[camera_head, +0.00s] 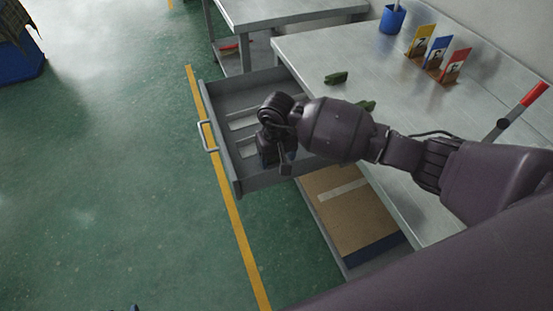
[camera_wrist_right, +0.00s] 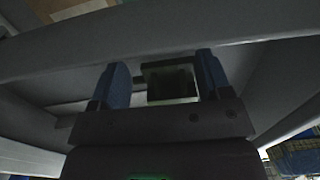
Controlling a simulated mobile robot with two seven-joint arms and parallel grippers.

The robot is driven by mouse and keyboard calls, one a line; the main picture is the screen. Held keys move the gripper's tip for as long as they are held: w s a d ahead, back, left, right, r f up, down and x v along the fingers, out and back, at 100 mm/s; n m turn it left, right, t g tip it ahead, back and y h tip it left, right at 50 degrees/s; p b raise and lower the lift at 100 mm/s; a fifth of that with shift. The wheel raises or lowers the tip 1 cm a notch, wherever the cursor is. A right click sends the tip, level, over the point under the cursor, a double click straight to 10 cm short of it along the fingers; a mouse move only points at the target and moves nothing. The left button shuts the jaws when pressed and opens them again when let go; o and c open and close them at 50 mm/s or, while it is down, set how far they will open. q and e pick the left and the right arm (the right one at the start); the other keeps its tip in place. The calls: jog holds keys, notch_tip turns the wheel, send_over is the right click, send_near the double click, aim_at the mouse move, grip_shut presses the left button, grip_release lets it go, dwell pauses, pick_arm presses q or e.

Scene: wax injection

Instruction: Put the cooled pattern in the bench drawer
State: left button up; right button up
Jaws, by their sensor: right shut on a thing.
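The bench drawer (camera_head: 222,174) is pulled open, with its handle toward the floor aisle and low dividers inside. My right gripper (camera_head: 277,166) is over or inside the drawer opening, pointing down. The arm hides the pattern in the head view. Only small dark blue tips, perhaps my left gripper (camera_head: 134,308), show at the bottom edge.
The grey bench (camera_head: 310,50) carries a dark green piece (camera_head: 336,78), another green piece (camera_head: 368,105) partly behind my arm, several coloured cards, a blue cup (camera_head: 392,19) and a red-handled lever (camera_head: 534,94). A brown board (camera_head: 345,215) lies on the shelf below.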

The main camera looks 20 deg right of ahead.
jog(key=shift+f, duration=0.85)
jog(key=shift+r, duration=0.1)
jog(key=shift+f, duration=0.25)
jog(key=o, duration=1)
jog(key=shift+r, duration=0.1)
jog(key=shift+r, duration=0.1)
